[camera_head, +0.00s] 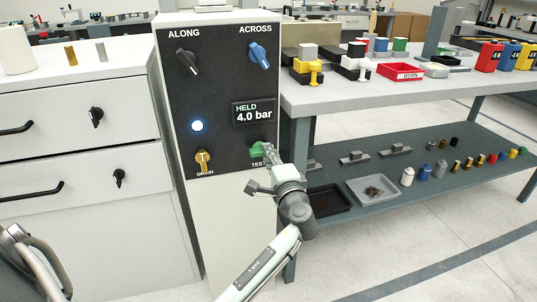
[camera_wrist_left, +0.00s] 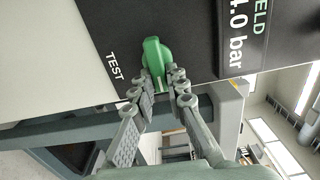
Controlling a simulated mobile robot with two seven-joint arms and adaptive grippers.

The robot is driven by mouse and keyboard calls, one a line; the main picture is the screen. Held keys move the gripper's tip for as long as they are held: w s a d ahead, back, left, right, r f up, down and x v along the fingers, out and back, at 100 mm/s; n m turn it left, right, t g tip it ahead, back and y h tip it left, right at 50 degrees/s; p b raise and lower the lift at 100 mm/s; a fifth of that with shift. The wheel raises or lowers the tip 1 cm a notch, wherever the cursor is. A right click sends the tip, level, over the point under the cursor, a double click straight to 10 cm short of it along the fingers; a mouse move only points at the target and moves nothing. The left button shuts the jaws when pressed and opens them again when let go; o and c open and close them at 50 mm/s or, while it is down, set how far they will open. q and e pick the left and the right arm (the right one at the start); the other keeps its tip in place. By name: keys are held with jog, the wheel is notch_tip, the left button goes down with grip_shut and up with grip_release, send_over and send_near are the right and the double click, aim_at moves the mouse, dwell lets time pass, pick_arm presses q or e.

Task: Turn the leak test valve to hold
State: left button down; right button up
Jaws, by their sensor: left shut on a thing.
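The leak test valve is a green knob (camera_head: 257,148) labelled TEST, low on the right of a dark panel (camera_head: 215,110). The same green knob (camera_wrist_left: 156,55) shows in the left wrist view. My left gripper (camera_head: 267,154) is at the knob, with its arm reaching up from below. In the left wrist view my left gripper (camera_wrist_left: 163,80) is shut on the knob, with a finger on either side of its lower part. The display (camera_head: 254,112) above the knob reads HELD 4.0 bar. My right gripper is not in view.
The panel also carries a black ALONG knob (camera_head: 187,62), a blue ACROSS knob (camera_head: 259,55), a yellow DRAIN knob (camera_head: 203,161) and a lit blue-white lamp (camera_head: 197,126). A grey bench (camera_head: 400,93) with loaded shelves stands right. White drawers (camera_head: 75,120) stand left.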

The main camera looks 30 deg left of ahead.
pick_arm(q)
jog(key=c, duration=1.5)
grip_release()
jog(key=shift+c, duration=0.2)
jog(key=v, duration=1.2)
